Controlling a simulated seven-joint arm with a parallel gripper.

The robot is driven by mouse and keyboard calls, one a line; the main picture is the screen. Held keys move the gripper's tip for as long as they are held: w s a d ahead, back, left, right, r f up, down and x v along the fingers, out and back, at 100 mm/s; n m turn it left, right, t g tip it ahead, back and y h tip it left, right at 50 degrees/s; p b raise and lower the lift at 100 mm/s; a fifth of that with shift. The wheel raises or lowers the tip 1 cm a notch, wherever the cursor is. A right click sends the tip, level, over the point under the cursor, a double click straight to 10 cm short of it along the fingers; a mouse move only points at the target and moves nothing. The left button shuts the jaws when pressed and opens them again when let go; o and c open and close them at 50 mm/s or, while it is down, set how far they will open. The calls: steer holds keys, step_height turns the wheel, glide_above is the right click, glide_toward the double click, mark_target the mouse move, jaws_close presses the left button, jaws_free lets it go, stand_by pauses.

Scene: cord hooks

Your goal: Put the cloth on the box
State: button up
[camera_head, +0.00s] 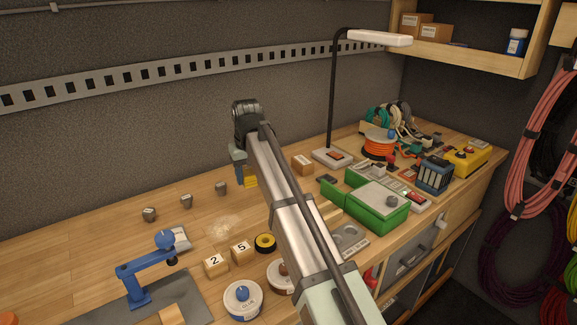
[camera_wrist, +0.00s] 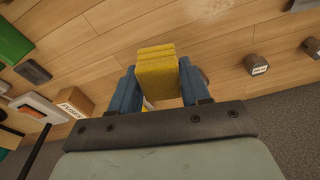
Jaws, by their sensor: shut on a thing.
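The cloth is a yellow folded block; in the wrist view the cloth (camera_wrist: 157,75) sits between the two blue fingers of my gripper (camera_wrist: 157,88), which is shut on it. In the head view the cloth (camera_head: 251,182) shows low beside my gripper (camera_head: 243,178), partly hidden by my arm. Whether it touches the bench is unclear. A small cardboard box (camera_head: 303,165) stands right of the gripper, apart from it; this labelled box also shows at the left in the wrist view (camera_wrist: 75,104). A green case with a pale lid (camera_head: 377,200) lies farther right.
Several grey metal pieces (camera_head: 186,201) stand on the bench left of the gripper. A desk lamp (camera_head: 332,157) rises behind the small box. Numbered blocks (camera_head: 216,265), yellow tape (camera_head: 265,243) and a blue stand (camera_head: 137,285) are nearer. A cable spool (camera_head: 378,146) is at back right.

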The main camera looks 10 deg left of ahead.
steer(key=w+d+r+m, duration=0.2)
steer(key=w+d+m, duration=0.1)
steer(key=w+d, duration=1.2)
step_height(320, 180, up, 3)
steer(key=n, duration=0.5)
glide_above(302, 159)
steer(key=shift+s+d+f, duration=0.1)
steer(key=shift+f, duration=2.45)
steer(key=shift+s+d+f, duration=0.1)
steer(key=shift+f, duration=2.4)
steer(key=shift+f, duration=0.1)
steer(key=o, duration=1)
steer(key=shift+o, duration=0.2)
